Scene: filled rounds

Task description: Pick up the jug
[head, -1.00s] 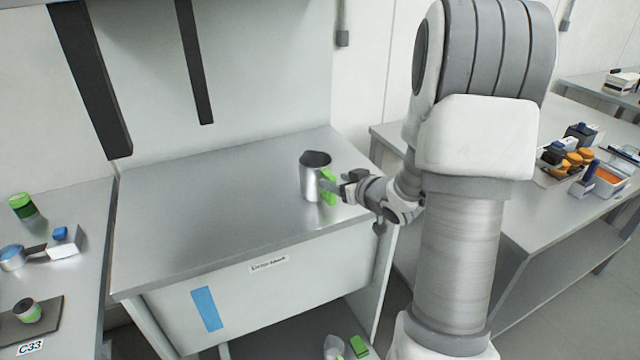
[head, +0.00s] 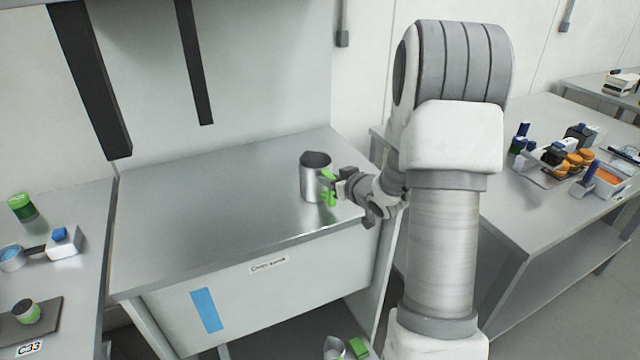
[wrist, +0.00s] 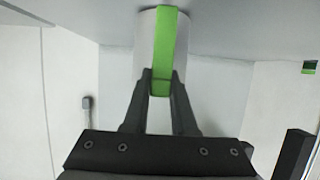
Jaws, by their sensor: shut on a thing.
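The jug (head: 311,178) is a metal-grey cylinder with a bright green handle. It stands upright at the right part of the steel worktop (head: 200,215) in the head view. My gripper (head: 329,184) comes from the right and is shut on the green handle. In the wrist view the handle (wrist: 165,50) runs between the two dark fingers of the gripper (wrist: 160,88), and the jug's pale body (wrist: 145,55) is behind it. I cannot tell whether the jug's base touches the worktop.
A side bench at left holds a green-lidded jar (head: 21,206), a blue-topped white box (head: 64,243) and a small cup (head: 27,311). The right table (head: 530,215) carries bottles and an orange-filled tray (head: 610,180). The worktop left of the jug is clear.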

